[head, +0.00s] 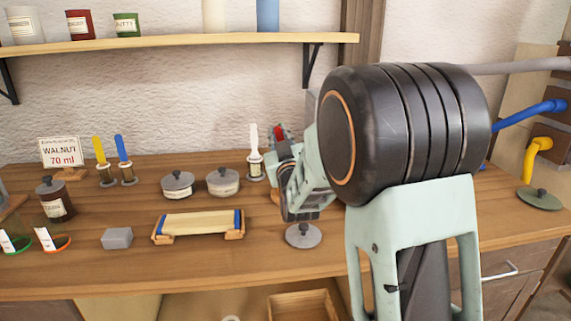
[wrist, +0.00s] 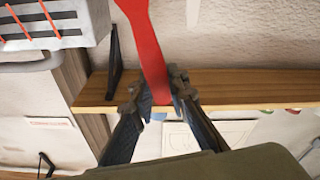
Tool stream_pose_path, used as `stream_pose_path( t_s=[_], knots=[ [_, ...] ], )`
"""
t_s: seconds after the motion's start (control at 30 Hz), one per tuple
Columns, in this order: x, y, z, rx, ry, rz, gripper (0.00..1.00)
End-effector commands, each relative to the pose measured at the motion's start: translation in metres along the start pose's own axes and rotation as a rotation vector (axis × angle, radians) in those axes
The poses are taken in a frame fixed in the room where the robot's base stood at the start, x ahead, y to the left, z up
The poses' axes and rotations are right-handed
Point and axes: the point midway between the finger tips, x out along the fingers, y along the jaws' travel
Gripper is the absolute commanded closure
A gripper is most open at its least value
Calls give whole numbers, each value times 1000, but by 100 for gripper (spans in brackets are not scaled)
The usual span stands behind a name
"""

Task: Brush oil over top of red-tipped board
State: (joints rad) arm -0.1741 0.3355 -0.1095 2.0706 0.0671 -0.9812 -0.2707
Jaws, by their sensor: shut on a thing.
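My gripper (wrist: 160,98) is shut on a red handle (wrist: 146,40), seen in the wrist view; the handle's far end runs out of frame. In the head view a bit of red (head: 279,133) shows at my gripper (head: 287,150), which is above the back of the bench, partly hidden by my arm. A pale board with blue ends (head: 197,222) lies across a wooden cradle (head: 163,240). I see no red-tipped board. A dark lidded jar (head: 55,202) stands at the left, beside a sign (head: 61,152) reading "WALNUT 70 ml".
Yellow (head: 99,150), blue (head: 122,148) and white (head: 254,142) handles stand in holders. Two tins (head: 178,186) (head: 223,183) sit mid-bench. A grey block (head: 117,238) and a round grey lid (head: 303,236) lie nearer the front. A shelf (head: 180,43) juts out above.

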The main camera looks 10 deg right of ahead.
Motion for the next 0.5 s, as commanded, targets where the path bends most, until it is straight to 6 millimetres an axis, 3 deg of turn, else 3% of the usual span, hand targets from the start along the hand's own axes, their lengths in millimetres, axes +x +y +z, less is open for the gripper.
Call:
stream_pose_path(
  t_s=[0.5],
  knots=[
    [7,12,-43,0,2,1,100]
  ],
)
